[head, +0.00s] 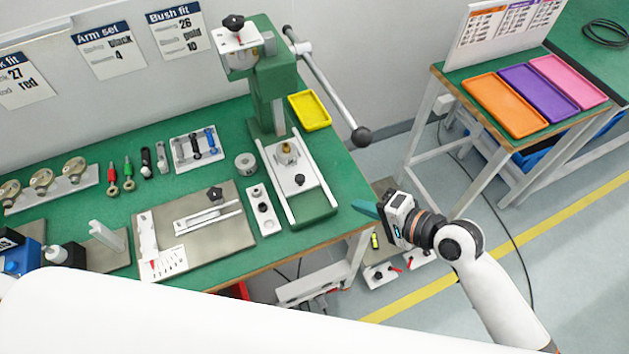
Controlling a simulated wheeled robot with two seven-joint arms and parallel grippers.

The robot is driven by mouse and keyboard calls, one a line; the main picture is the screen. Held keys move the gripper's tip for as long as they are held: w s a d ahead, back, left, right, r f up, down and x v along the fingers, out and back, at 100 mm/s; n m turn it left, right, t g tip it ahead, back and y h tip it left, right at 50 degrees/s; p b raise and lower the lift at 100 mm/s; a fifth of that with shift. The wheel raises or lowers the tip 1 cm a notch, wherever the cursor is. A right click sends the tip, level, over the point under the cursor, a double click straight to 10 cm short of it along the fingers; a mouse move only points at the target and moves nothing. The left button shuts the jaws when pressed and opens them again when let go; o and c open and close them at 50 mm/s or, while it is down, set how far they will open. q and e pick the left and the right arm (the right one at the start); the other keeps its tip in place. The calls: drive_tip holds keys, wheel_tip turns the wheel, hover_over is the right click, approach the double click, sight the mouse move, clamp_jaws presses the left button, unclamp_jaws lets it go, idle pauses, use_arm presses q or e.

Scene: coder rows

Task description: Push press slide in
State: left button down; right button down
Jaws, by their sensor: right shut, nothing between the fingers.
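The green press (272,85) stands at the right end of the bench, with a long lever (330,90) ending in a black ball. At its foot a white slide plate (293,168) lies between two light rails. The slide carries a metal fixture with a brass-coloured piece (287,148) and a black knob (299,180). The front of the green press base shows beyond the slide. My right gripper (366,209) is shut and empty, to the right of the slide, past the bench's edge, pointing left. My left gripper is not in view.
A yellow tray (310,110) lies right of the press. A white block with holes (263,209) and a grey fixture plate (225,247) lie left of the slide. A side table with orange (504,104), purple and pink trays stands at right.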

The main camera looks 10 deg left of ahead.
drive_tip(key=p, duration=0.1)
approach(308, 180)
drive_tip(key=a, duration=0.3)
drive_tip(key=w+a, duration=0.1)
drive_tip(key=a, duration=0.1)
drive_tip(key=shift+a+f, duration=0.3)
drive_tip(key=shift+f, duration=0.05)
drive_tip(key=w+a, duration=0.1)
drive_tip(key=w+a+b, duration=0.1)
drive_tip(key=w, duration=0.1)
drive_tip(key=shift+w+a+f, duration=0.1)
drive_tip(key=shift+w, duration=0.2)
drive_tip(key=shift+r, duration=0.25)
